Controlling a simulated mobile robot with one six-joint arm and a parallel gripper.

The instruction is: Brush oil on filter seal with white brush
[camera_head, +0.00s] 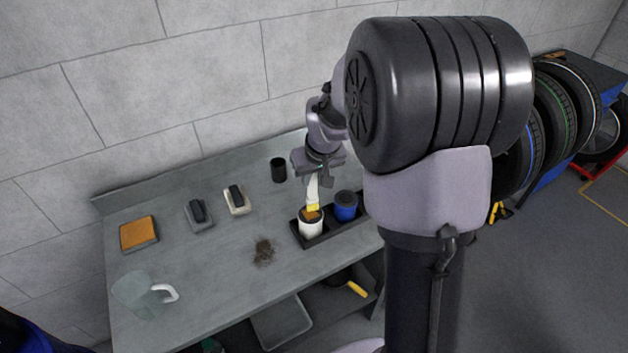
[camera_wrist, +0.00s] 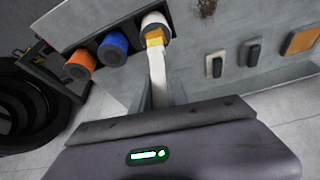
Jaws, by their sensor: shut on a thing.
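My gripper (camera_head: 314,174) is shut on the white brush (camera_head: 312,192), which also shows in the wrist view (camera_wrist: 157,72), and holds it nearly upright, bristles down. The yellowish bristles (camera_wrist: 154,37) are at the top of the white filter (camera_head: 311,228), which also shows in the wrist view (camera_wrist: 163,22). They appear to touch its top or be just over it. The seal is too small and partly covered to make out clearly. The white filter stands in a black tray (camera_head: 314,242) next to a blue filter (camera_head: 345,207). An orange filter (camera_wrist: 80,64) stands beyond the blue one in the wrist view.
On the grey bench (camera_head: 190,290) are a black cup (camera_head: 279,170), two block-shaped tools with dark grips (camera_head: 199,214) (camera_head: 237,199), an orange pad (camera_head: 139,234), a clear jug (camera_head: 135,295) and a dark smudge (camera_head: 264,251). Tyres (camera_head: 555,115) stand at the right.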

